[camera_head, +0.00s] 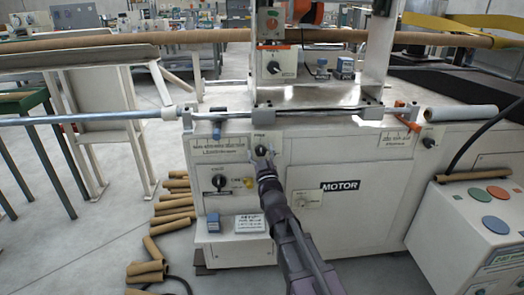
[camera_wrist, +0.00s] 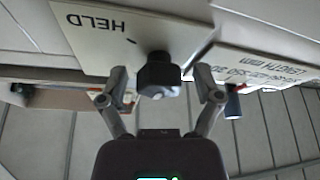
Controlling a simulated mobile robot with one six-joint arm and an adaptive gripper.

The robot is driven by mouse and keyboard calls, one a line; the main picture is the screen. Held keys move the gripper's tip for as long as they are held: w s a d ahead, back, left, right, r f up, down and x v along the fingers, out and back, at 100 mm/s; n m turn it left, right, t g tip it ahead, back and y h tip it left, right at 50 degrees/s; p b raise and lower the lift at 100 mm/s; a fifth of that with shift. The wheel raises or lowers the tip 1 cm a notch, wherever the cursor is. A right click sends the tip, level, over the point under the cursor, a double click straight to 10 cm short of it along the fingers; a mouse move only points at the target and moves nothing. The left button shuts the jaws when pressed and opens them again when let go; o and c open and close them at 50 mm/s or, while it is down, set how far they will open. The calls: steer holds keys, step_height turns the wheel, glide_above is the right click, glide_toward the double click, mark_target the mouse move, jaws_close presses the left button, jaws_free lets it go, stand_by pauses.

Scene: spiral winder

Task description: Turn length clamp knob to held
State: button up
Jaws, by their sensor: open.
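The black length clamp knob (camera_wrist: 158,74) sticks out from a pale plate (camera_wrist: 85,35) marked HELD, which reads upside down in the wrist view. My gripper (camera_wrist: 160,82) is open, with one finger on each side of the knob. Small gaps seem to show between the fingers and the knob; contact is hard to judge. In the head view my gripper (camera_head: 262,156) is at the front of the white machine, just below a small dark knob (camera_head: 260,149). The knob's pointer setting cannot be read.
Cardboard tubes (camera_head: 175,215) lie on the floor. A button console (camera_head: 480,220) stands at the right.

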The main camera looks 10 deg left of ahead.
steer(key=c, duration=1.1)
steer(key=shift+c, duration=0.2)
